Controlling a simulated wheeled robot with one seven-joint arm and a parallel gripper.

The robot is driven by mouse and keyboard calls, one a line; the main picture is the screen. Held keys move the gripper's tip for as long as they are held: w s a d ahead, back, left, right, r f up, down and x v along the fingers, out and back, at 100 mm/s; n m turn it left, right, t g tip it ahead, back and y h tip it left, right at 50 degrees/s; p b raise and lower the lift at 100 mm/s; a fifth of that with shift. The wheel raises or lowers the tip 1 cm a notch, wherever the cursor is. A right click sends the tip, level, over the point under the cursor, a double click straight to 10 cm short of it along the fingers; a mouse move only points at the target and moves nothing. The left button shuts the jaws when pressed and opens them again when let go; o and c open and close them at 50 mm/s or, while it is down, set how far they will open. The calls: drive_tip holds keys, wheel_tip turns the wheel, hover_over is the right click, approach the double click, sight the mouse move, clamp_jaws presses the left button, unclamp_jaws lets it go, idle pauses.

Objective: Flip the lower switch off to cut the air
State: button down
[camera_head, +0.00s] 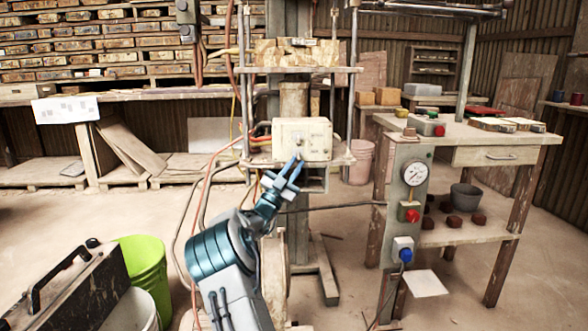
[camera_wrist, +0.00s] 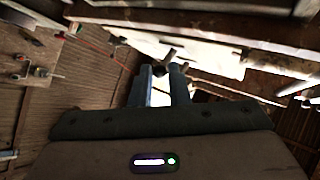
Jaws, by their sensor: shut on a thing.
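A cream switch box (camera_head: 302,132) is mounted on the press in the middle of the head view. Its pale face (camera_wrist: 215,58) fills the upper middle of the wrist view. My gripper (camera_head: 294,163) reaches up from below to the lower edge of the box. In the wrist view its two blue fingers (camera_wrist: 161,76) are close together around a small dark lever, the lower switch (camera_wrist: 159,70), and shut on it. The fingertips hide much of the lever, so its exact position is hard to tell. The upper part of the box face is clear of the gripper.
Hoses and cables hang left of the box, close to my arm. Bricks or blocks (camera_head: 290,53) lie on the press shelf above. A post with a pressure gauge (camera_head: 415,173) and a red knob (camera_head: 411,216) stands right, before a workbench (camera_head: 480,133). A green bucket (camera_head: 143,260) stands lower left.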

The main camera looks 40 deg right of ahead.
drive_tip(key=c, duration=1.4)
unclamp_jaws()
drive_tip(key=shift+s+d, duration=0.1)
drive_tip(key=shift+d, duration=0.1)
drive_tip(key=shift+a, duration=0.15)
drive_tip(key=w+p+v, duration=0.1)
drive_tip(key=p+v, duration=0.1)
drive_tip(key=v, duration=0.5)
drive_tip(key=shift+s, duration=0.45)
drive_tip(key=shift+a, duration=0.15)
